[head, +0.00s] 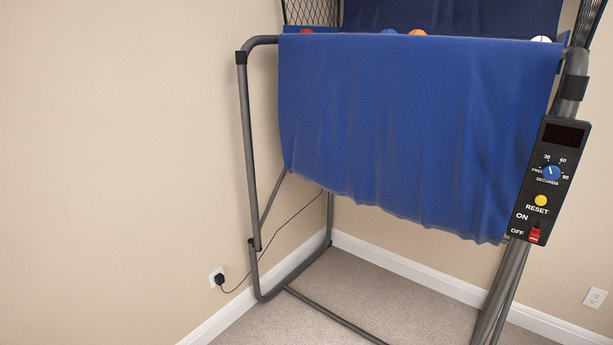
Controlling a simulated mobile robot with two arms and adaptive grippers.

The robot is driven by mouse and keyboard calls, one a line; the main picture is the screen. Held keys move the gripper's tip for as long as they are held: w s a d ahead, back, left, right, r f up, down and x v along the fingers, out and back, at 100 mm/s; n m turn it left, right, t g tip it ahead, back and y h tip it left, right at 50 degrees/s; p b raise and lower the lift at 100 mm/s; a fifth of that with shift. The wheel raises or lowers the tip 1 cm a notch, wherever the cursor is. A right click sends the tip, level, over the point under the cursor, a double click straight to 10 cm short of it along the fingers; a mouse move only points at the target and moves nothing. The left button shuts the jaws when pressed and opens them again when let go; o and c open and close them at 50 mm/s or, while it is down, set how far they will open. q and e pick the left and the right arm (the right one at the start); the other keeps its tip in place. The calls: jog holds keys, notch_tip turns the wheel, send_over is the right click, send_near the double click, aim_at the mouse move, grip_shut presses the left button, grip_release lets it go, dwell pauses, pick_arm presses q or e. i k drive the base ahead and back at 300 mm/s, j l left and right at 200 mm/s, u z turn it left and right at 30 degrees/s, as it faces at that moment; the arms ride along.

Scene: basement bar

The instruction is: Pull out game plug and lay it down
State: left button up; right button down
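The black game plug (220,280) sits in a white wall outlet (213,273) low on the left wall, just above the baseboard. Its thin black cord (280,231) runs from the plug up and to the right, passing behind the frame leg toward the arcade basketball game (420,130). Neither of my grippers shows in the head view.
The game's grey tube frame (250,150) stands close to the right of the plug, with a floor bar (335,316) low down. A control box (550,180) hangs on the right leg. Another outlet (595,298) is on the right wall. Carpet (260,325) is bare near the plug.

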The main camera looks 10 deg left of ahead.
aim_at(220, 278)
jog(key=i+l+u, duration=0.4)
jog(key=i+l, duration=0.15)
jog(key=i, duration=0.45)
jog(key=i+l+u, duration=0.4)
jog(key=i+l, duration=0.6)
jog(key=l, duration=0.15)
jog(key=i+l+u, duration=0.1)
jog(key=i+l, duration=0.05)
jog(key=l, duration=0.1)
